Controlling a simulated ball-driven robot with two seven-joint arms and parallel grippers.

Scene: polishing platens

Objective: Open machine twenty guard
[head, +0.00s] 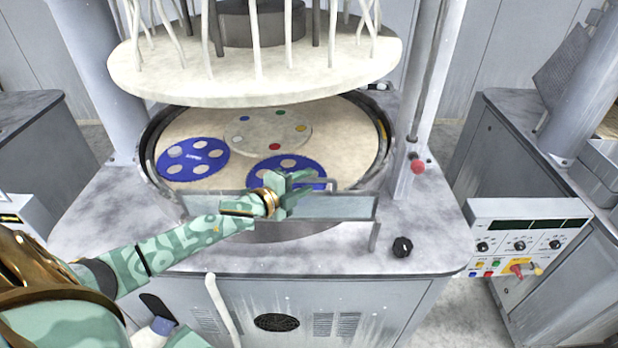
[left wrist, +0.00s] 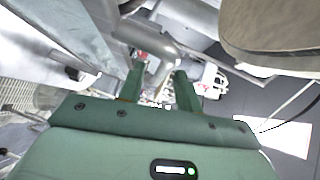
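The guard (head: 345,207) is a low, clear panel with a grey frame across the front of the round polishing platen (head: 215,118). A bent grey handle (head: 333,182) stands at its top edge. My left gripper (head: 304,187) is green and reaches over the panel beside this handle. In the left wrist view its two fingers (left wrist: 159,72) are apart, with a grey bar (left wrist: 160,45) at and between their tips. I cannot tell whether they touch it. My right gripper is not in view.
A large pale upper plate (head: 255,82) with hoses hangs above the platen. Blue carriers (head: 193,160) lie on the platen. A post with a red knob (head: 417,166) stands to the right. A black knob (head: 402,247) is on the tabletop. A control box (head: 520,240) sits at right.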

